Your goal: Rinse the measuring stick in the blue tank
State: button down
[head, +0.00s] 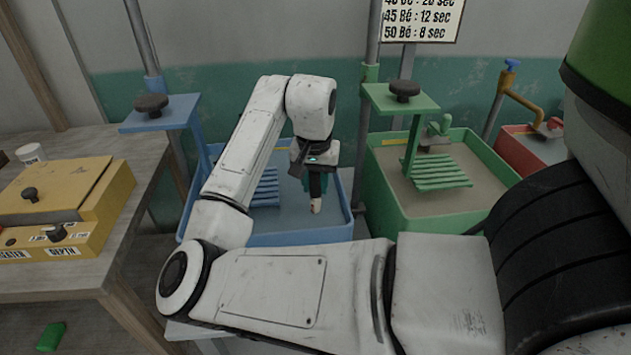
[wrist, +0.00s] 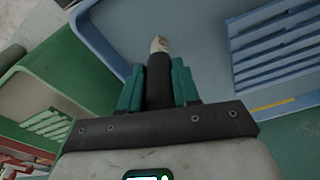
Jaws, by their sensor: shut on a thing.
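The blue tank (head: 300,240) stands behind my arm in the head view, and its rim (wrist: 97,40) shows in the wrist view. My gripper (head: 315,190) points down over the right part of the blue tank. In the wrist view my gripper (wrist: 157,85) has its green fingers shut on the measuring stick (wrist: 159,68), a dark shaft with a pale tip. The pale tip (head: 316,206) hangs below the fingers in the head view. I cannot tell whether the tip touches the liquid or the tank floor. The upper part of the stick is hidden by the gripper.
A blue slatted rack (head: 266,188) is inside the blue tank, left of my gripper. A green tank (head: 440,215) stands to the right and a red tank (head: 525,145) beyond it. A wooden bench (head: 40,282) with a yellow box (head: 60,200) is at left.

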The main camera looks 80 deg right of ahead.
jog(key=shift+r, duration=0.15)
notch_tip(320, 180, up, 29)
jog(key=p, duration=1.8)
jog(key=shift+p, duration=0.35)
dwell(0.4)
